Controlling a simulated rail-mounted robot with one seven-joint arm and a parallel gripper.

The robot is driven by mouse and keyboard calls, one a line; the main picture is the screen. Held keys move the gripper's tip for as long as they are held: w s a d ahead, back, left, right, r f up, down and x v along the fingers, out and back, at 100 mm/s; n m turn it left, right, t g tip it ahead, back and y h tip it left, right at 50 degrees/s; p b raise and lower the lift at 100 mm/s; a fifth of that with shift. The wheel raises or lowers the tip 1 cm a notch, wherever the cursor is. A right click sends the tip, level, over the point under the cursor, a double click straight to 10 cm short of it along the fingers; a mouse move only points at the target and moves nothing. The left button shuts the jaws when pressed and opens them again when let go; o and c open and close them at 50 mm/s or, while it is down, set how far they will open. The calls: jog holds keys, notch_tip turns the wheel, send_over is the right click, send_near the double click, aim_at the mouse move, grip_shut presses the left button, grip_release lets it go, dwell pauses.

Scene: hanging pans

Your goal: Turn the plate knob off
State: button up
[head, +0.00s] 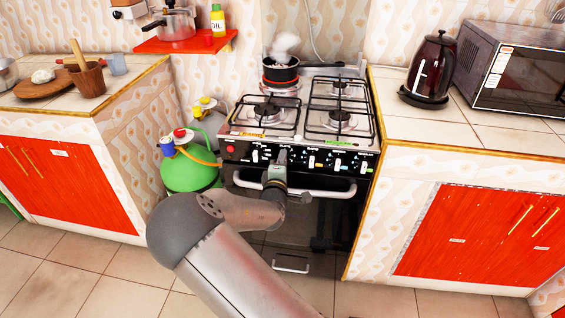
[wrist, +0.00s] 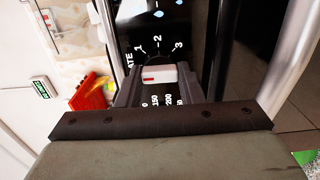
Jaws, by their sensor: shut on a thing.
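The plate knob (wrist: 160,74) is white with a red mark and shows in the wrist view between my fingers. Its dial has the numbers 1, 2 and 3 on one side and 50 to 200 on the other, beside a label ending in "ATE". My gripper (wrist: 154,82) is shut on this knob. In the head view my gripper (head: 282,156) is at the front panel (head: 298,157) of the stove, and it hides the knob there.
Other knobs line the panel on both sides. An oven handle (head: 335,193) runs just below my gripper. A steaming pot (head: 281,73) stands on a rear burner. A green gas cylinder (head: 185,172) stands left of the stove. Counters flank the stove.

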jog(key=shift+f, duration=0.1)
jog(key=o, duration=1)
jog(key=shift+c, duration=0.2)
jog(key=s+a, duration=0.1)
jog(key=s, duration=1.6)
jog(key=shift+s+a, duration=0.2)
jog(key=shift+a, duration=0.15)
